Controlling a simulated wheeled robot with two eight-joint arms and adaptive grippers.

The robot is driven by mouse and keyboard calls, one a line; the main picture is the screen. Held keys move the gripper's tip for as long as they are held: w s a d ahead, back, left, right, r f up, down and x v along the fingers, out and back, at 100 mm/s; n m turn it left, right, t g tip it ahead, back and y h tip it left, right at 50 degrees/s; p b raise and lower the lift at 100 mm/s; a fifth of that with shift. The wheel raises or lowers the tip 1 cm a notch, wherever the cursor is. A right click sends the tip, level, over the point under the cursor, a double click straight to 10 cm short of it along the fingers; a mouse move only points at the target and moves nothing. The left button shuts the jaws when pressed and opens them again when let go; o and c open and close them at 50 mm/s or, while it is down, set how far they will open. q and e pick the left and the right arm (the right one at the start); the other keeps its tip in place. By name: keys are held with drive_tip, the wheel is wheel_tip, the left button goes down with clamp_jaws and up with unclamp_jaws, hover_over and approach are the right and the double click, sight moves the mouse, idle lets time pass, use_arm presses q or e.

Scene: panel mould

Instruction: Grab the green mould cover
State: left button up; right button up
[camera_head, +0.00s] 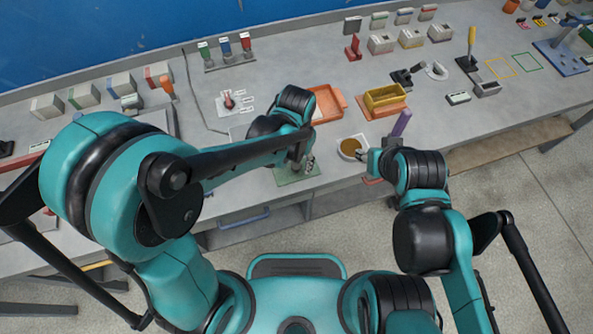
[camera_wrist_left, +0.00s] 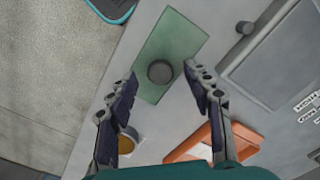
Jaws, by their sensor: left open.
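The green mould cover is a flat green rectangular plate with a round dark knob on it. In the left wrist view the cover (camera_wrist_left: 182,36) lies on the grey bench, with the knob (camera_wrist_left: 160,72) between and just beyond my open fingertips. In the head view the cover (camera_head: 286,179) is near the bench's front edge, partly hidden by my left gripper (camera_head: 304,166) above it. My left gripper (camera_wrist_left: 161,78) is open and empty. My right gripper (camera_head: 369,157) is beside a bowl, and its fingers are too small to read.
A white bowl with brown contents (camera_head: 352,146) and an orange tray (camera_head: 328,103) stand right of the cover. In the wrist view a grey panel (camera_wrist_left: 275,60) lies right of the cover.

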use_arm(q)
wheel_tip(320, 180, down, 2)
drive_tip(key=shift+f, duration=0.25)
drive_tip(key=shift+r, duration=0.1)
clamp_jaws()
